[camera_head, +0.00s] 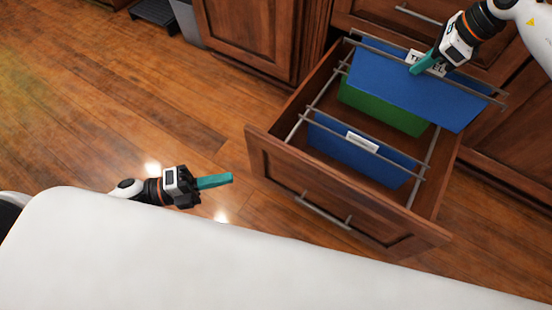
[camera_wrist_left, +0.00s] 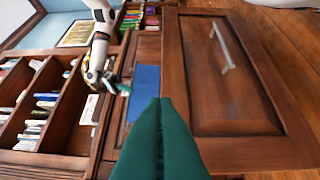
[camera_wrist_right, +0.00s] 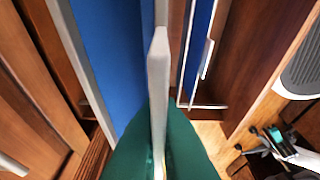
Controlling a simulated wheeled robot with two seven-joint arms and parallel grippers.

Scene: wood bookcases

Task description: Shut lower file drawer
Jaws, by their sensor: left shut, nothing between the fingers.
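The lower file drawer (camera_head: 345,215) is pulled out of the wooden cabinet, its front panel and bar handle (camera_head: 322,211) facing the floor side. Its front also shows large in the left wrist view (camera_wrist_left: 235,85). Blue folders (camera_head: 355,157) and a green one (camera_head: 380,108) hang inside on metal rails. My left gripper (camera_head: 231,178) is shut and empty, left of the drawer front and apart from it. My right gripper (camera_head: 412,72) is over the back of the drawer by a blue folder. In the right wrist view, its fingers flank a pale strip; whether they grip it is unclear.
A closed drawer with a bar handle (camera_head: 417,15) is above the open one. A cabinet door (camera_head: 248,35) stands to the left, with a grey bin (camera_head: 187,24) beyond it. Wood floor (camera_head: 110,110) is clear left of the drawer. My white base fills the bottom.

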